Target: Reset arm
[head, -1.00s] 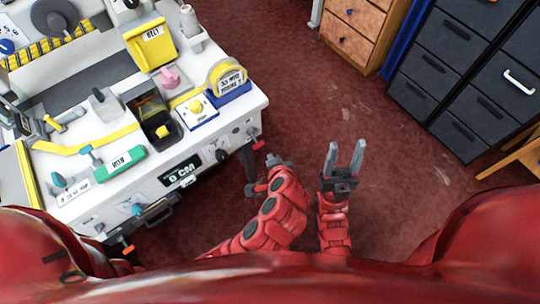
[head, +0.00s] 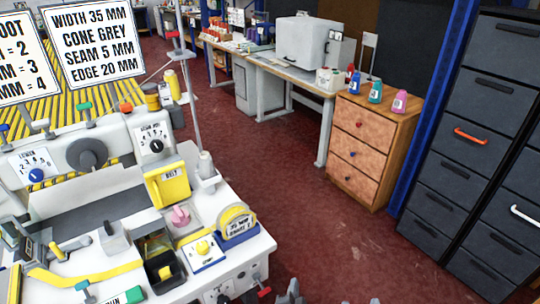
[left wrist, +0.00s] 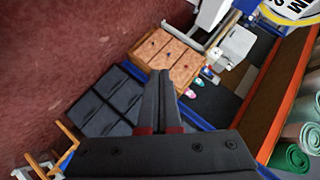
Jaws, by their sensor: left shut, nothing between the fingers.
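My left gripper (head: 290,292) shows at the bottom edge of the head view, just right of the white machine, with its arm cut off by the frame. In the left wrist view its two dark fingers (left wrist: 162,100) lie together, shut and empty, above the floor. Of my right gripper only a small grey tip (head: 374,301) shows at the bottom edge of the head view. The rest of it is out of frame, so its opening cannot be told.
The white machine (head: 245,262) fills the lower left, with a yellow belt box (head: 168,184) on it. Wooden drawers (head: 352,157) and dark cabinets (head: 440,190) stand right. A workbench (head: 290,72) stands behind. The red floor (head: 310,235) between is clear.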

